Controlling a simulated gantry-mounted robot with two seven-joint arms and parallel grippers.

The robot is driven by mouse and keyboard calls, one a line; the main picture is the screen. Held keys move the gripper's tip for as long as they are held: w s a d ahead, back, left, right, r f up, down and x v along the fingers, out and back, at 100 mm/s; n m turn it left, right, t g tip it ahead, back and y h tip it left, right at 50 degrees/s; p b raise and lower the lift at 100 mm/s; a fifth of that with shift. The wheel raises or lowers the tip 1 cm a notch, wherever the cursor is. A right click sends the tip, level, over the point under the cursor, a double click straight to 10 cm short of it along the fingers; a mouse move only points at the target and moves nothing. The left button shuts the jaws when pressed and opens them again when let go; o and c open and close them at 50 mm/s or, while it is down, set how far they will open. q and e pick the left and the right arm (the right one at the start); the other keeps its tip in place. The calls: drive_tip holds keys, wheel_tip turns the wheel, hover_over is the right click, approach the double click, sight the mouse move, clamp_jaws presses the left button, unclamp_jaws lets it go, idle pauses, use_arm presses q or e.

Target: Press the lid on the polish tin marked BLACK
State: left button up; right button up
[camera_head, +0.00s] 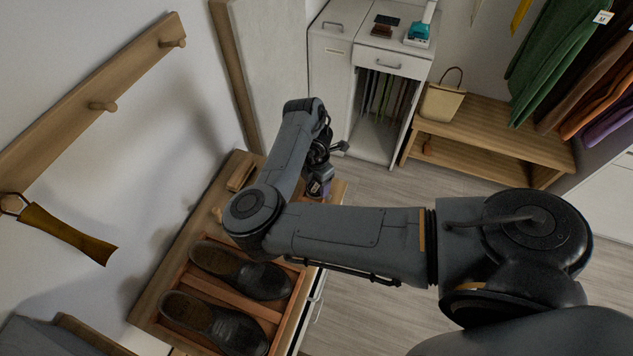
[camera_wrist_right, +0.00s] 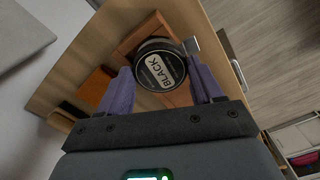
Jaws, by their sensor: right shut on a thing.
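My right gripper (camera_head: 320,187) is at the far end of the wooden bench top, low over it, in the head view. In the right wrist view, its purple fingers (camera_wrist_right: 160,88) are on both sides of a round dark lid (camera_wrist_right: 162,68) with a pale BLACK label facing the camera, and are shut on it. I cannot tell whether the tin's body is under the lid. A reddish-brown wooden piece (camera_wrist_right: 140,36) is just behind it. My left gripper is out of view.
A wooden tray with black shoes (camera_head: 240,271) stands on the bench top near my right arm. A brown block (camera_head: 241,176) lies beyond it by the wall. A shoehorn (camera_head: 68,233) hangs on the left wall. Cabinets (camera_head: 340,50) and a low bench (camera_head: 490,125) are at the back.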

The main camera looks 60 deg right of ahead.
drive_tip(key=shift+f+b, duration=0.15)
drive_tip(key=shift+b, duration=0.15)
idle(0.6)
idle(0.6)
idle(0.3)
idle(0.4)
drive_tip(key=o, duration=1.1)
drive_tip(key=shift+c, duration=0.2)
drive_tip(key=shift+o, duration=0.5)
